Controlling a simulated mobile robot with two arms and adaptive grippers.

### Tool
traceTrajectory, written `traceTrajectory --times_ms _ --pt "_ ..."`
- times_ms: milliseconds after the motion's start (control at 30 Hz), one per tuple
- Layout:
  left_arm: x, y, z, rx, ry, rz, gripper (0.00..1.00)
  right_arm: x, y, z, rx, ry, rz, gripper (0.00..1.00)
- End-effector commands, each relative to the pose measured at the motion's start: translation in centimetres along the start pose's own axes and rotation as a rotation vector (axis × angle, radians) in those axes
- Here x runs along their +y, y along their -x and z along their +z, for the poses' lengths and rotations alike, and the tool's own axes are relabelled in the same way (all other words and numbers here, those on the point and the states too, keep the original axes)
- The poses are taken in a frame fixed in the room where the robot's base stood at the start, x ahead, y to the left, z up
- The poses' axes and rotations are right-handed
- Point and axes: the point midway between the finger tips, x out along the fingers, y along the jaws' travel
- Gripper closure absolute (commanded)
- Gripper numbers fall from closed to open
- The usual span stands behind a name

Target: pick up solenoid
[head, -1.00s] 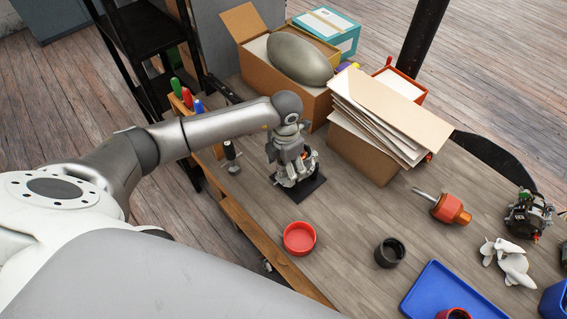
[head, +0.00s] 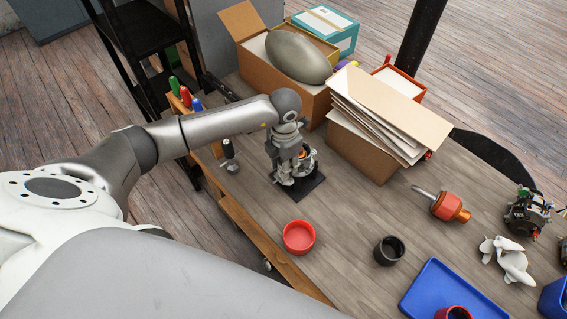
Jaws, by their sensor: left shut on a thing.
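My left gripper (head: 286,180) is low over a dark square plate (head: 305,190) on the workbench. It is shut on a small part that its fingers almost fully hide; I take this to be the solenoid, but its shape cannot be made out. A metal assembly with an orange-copper part (head: 308,157) stands on the plate, right beside and partly behind the fingers. Whether the held part is clear of the plate cannot be told. My right gripper is not in view.
A red round dish (head: 299,237), a black ring-shaped cup (head: 389,251) and a blue tray (head: 440,280) lie nearer. A box of cardboard sheets (head: 365,150) stands right of the gripper. An orange cylinder with a metal shaft (head: 450,207) lies farther right. Bare bench separates them.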

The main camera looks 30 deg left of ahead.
Motion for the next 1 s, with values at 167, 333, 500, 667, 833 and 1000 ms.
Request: traceTrajectory --times_ms 167,333,500,667,833,1000 --pt "0.1 1.1 0.2 -0.008 -0.001 0.002 1.00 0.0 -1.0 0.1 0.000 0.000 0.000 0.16" --pt "0.0 3.1 0.0 -0.008 -0.002 0.003 1.00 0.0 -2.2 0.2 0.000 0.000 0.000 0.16" --pt "-1.1 4.9 -1.1 -0.007 -0.002 0.004 1.00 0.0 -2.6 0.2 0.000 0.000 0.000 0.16" --pt "-2.4 6.9 -2.3 -0.007 -0.003 0.003 1.00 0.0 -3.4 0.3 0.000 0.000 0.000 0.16" --pt "-4.2 9.1 -4.1 -0.006 -0.004 0.002 1.00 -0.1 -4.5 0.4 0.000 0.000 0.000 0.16" --pt "-6.3 10.4 -6.2 -0.007 -0.003 0.002 1.00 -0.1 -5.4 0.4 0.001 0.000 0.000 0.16"
